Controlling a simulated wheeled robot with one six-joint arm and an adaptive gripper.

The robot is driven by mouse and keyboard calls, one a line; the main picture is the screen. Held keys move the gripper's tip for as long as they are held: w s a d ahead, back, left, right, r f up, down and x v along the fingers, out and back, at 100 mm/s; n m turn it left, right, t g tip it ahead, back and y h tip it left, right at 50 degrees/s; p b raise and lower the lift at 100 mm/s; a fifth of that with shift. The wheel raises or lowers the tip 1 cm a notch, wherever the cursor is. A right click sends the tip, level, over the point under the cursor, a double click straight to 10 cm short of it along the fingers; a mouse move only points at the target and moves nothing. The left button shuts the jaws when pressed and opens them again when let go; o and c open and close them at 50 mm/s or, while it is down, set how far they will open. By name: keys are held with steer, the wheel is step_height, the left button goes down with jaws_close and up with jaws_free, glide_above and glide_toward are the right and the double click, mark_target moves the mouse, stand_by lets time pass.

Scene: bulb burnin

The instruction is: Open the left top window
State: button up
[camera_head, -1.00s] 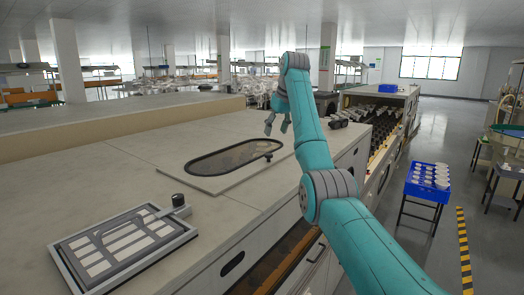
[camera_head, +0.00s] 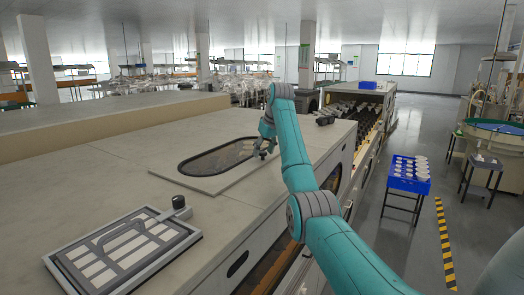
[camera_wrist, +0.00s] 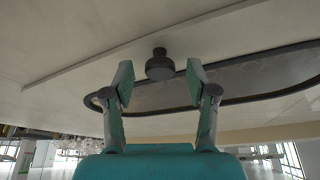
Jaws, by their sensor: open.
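The top window (camera_head: 218,157) is an oval dark-framed pane set in a flat raised panel on the machine's top. Its dark round knob (camera_wrist: 159,66) sits at the panel's near edge. My gripper (camera_head: 263,152) is over the knob end of the window. In the wrist view my gripper (camera_wrist: 158,82) is open, with one finger on each side of the knob. Whether either finger touches the knob I cannot tell; a gap shows on both sides. In the head view the gripper largely hides the knob. The window panel lies flat and closed.
A blue crate (camera_head: 408,180) of white parts stands on a stand at the right. The machine top (camera_head: 90,175) between the panels is clear.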

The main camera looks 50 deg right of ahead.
jaws_close()
steer(key=shift+r, duration=0.1)
